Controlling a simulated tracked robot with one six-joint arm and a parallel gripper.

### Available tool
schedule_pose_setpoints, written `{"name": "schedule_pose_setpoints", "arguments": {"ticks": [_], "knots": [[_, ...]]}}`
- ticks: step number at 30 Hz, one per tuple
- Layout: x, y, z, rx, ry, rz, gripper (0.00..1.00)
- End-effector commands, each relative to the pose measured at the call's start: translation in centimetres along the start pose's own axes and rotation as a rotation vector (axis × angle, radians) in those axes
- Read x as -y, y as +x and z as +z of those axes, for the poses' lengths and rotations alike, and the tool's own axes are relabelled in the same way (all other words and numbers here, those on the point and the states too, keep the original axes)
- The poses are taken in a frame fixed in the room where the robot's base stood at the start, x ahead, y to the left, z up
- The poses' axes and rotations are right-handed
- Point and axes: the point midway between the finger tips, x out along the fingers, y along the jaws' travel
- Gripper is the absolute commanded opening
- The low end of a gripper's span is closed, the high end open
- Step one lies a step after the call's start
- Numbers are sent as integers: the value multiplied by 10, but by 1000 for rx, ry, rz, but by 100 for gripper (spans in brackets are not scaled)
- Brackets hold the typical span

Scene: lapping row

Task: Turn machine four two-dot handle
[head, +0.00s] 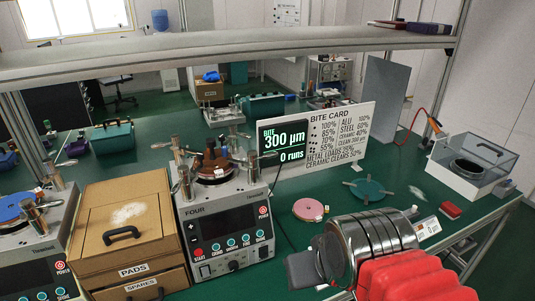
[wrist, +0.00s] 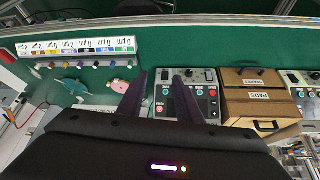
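Machine four (head: 226,222) is a grey unit labelled FOUR, with a dark control panel and a red START button, in the middle of the head view. Several chrome handles (head: 184,184) stand around its reddish-brown top plate (head: 214,165). I cannot make out which handle carries two dots. In the wrist view the control panel of a machine (wrist: 186,101) shows partly behind my fingers. My gripper (wrist: 157,80) has its two dark fingers apart, with nothing seen between them. In the head view my red and metal arm is at the lower right, right of machine four; the fingers are not clearly seen there.
A wooden cabinet (head: 128,218) labelled PADS and SPARES stands against machine four's left. Another machine (head: 38,250) is further left. A display (head: 283,145) and white BITE CARD board (head: 340,137) stand behind. A pink disc (head: 308,210) and green disc (head: 368,190) lie right. An overhead shelf (head: 230,55) crosses above.

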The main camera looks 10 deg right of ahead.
Motion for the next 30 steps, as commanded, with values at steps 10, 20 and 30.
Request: {"name": "schedule_pose_setpoints", "arguments": {"ticks": [10, 20, 30], "knots": [[0, -1, -2, 6, 9, -4, 32], [4, -3, -36, 118, 151, -79, 32], [15, 1, -95, 278, 359, -223, 32]]}}
